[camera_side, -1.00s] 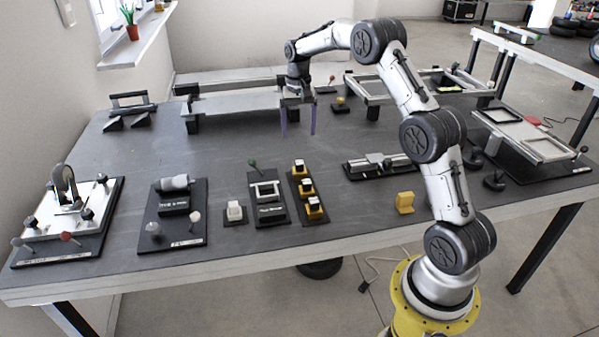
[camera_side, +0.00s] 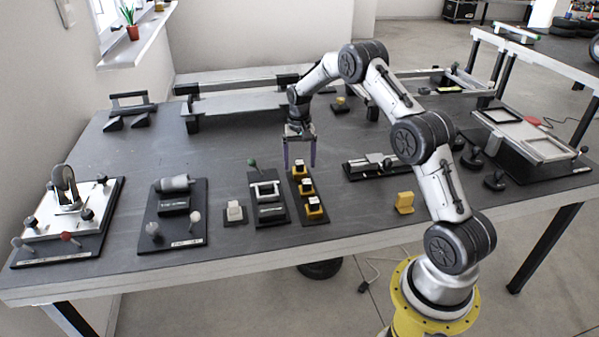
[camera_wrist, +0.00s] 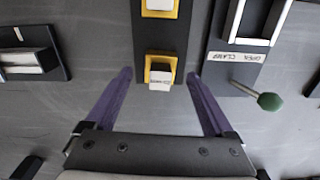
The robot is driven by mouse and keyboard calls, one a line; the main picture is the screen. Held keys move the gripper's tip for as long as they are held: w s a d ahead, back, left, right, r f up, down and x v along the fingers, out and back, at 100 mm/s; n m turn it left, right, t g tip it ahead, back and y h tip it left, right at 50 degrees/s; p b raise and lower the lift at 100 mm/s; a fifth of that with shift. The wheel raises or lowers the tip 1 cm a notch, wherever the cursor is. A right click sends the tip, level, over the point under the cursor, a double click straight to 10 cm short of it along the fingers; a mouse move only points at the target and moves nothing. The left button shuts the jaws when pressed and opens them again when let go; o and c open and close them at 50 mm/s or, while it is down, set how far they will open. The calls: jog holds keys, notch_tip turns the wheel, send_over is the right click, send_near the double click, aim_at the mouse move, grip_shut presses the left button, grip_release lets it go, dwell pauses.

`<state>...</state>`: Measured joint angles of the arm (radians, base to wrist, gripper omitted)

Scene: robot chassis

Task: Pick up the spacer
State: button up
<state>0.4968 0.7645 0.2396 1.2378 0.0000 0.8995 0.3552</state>
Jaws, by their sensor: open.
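A black strip (camera_side: 295,213) holds a row of three white-topped blocks in yellow seats; I take these as the spacers, but the labels are too small to read. My gripper (camera_side: 300,166) is open and empty, pointing down over the rear end of the strip. In the wrist view its purple fingertips (camera_wrist: 160,75) lie left and right of this block. I cannot tell how far above it they are.
Left of the strip stands a clamp fixture (camera_side: 266,189) with a green-knobbed lever (camera_wrist: 270,101). A white block on a small black base (camera_side: 234,211) is further left. A rail fixture (camera_side: 376,166) and yellow bracket (camera_side: 404,202) stand to the right. Bare table lies behind the strip.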

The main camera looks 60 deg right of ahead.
jog(key=shift+f, duration=0.7)
jog(key=shift+r, duration=0.1)
grip_shut()
